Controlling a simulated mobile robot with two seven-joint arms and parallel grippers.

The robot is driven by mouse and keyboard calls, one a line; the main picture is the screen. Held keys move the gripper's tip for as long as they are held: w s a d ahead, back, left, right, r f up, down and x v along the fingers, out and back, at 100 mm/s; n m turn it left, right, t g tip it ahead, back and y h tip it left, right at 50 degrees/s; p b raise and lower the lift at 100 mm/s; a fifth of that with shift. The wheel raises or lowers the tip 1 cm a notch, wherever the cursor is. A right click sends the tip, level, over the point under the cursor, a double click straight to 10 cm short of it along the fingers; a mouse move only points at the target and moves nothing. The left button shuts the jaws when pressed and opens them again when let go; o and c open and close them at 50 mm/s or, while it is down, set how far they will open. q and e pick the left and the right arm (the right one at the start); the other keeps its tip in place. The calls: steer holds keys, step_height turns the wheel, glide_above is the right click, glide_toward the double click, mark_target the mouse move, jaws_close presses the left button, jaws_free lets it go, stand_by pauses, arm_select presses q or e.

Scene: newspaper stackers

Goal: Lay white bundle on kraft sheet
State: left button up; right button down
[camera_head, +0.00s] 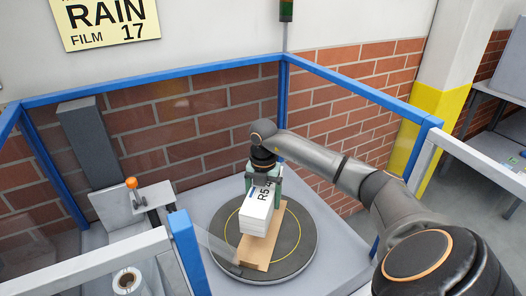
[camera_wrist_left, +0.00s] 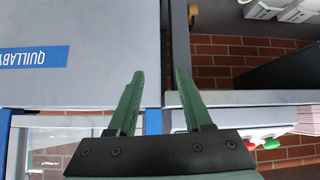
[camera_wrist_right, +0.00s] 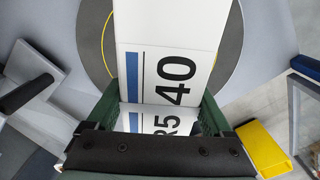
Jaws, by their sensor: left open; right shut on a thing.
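The white bundle (camera_head: 257,213), a block printed with black characters and a blue bar, is held over the dark round turntable. My right gripper (camera_head: 263,181) is shut on its far end. In the right wrist view the bundle (camera_wrist_right: 170,72) runs between the fingers of the right gripper (camera_wrist_right: 168,100). The kraft sheet (camera_head: 256,256) is a tan rectangle on the turntable, partly hidden under the bundle. I cannot tell whether the bundle touches it. My left gripper (camera_wrist_left: 156,85) is open and empty in the left wrist view, away from the bundle.
The turntable (camera_head: 301,236) has a yellow ring and sits on a grey table. Blue frame rails (camera_head: 180,82) and a brick wall enclose the back.

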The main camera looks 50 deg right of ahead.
steer(key=shift+w+f+b, duration=0.1)
steer(key=shift+f+b, duration=2.45)
steer(key=shift+f, duration=1.25)
steer(key=shift+f+b, duration=0.35)
steer(key=shift+f, duration=0.2)
